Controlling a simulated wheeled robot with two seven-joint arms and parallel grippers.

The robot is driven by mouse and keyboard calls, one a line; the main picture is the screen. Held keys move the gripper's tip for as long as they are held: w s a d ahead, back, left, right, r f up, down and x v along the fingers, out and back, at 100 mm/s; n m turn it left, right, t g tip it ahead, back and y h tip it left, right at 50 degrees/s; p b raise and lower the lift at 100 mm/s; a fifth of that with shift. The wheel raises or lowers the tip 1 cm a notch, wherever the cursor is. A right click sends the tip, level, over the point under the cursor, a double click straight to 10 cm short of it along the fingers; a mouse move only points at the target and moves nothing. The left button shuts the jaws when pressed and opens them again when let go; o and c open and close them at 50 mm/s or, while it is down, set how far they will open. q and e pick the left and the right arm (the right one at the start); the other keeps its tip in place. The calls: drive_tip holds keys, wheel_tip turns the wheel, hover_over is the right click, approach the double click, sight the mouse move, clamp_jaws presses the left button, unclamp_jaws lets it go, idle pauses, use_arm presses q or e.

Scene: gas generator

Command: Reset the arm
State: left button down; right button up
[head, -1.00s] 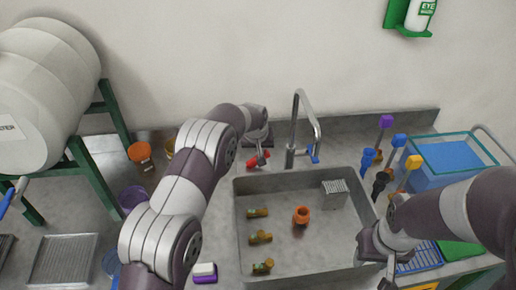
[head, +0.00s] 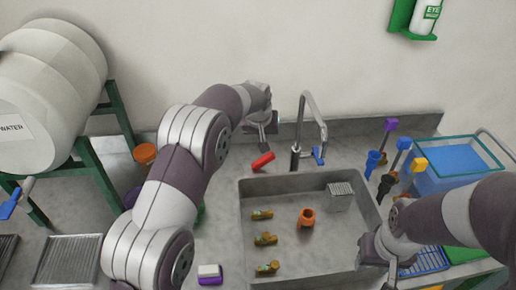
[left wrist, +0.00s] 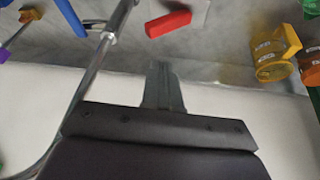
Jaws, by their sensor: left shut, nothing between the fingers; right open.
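My left gripper (head: 264,140) is at the back wall side of the counter, left of the faucet. In the left wrist view its fingers (left wrist: 163,75) are closed together with nothing between them. My right gripper (head: 391,278) is open at the right front corner of the sink, pointing down, partly cut by the lower edge. A small red block-like piece (head: 262,161) lies on the counter in front of my left gripper, apart from it. The red piece also shows in the left wrist view (left wrist: 168,23).
The sink (head: 373,212) holds several brass fittings, an orange fitting (head: 307,217) and a ribbed grey block (head: 340,196). The faucet (head: 297,140) stands close right of my left gripper. Coloured valves and a blue container (head: 460,160) are at right; the water tank (head: 50,95) is at left.

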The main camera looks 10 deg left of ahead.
use_arm(q)
drive_tip(key=s+a+g, duration=0.1)
drive_tip(key=s+a, duration=0.1)
drive_tip(key=s, duration=0.9)
drive_tip(key=s+a+f+m+g, duration=0.1)
drive_tip(key=s+a, duration=0.2)
drive_tip(key=s, duration=0.8)
drive_tip(key=s+a+f+g, duration=0.1)
drive_tip(key=s+a, duration=0.2)
drive_tip(key=s, duration=0.9)
drive_tip(key=shift+f+y, duration=0.15)
drive_tip(key=shift+y, duration=0.15)
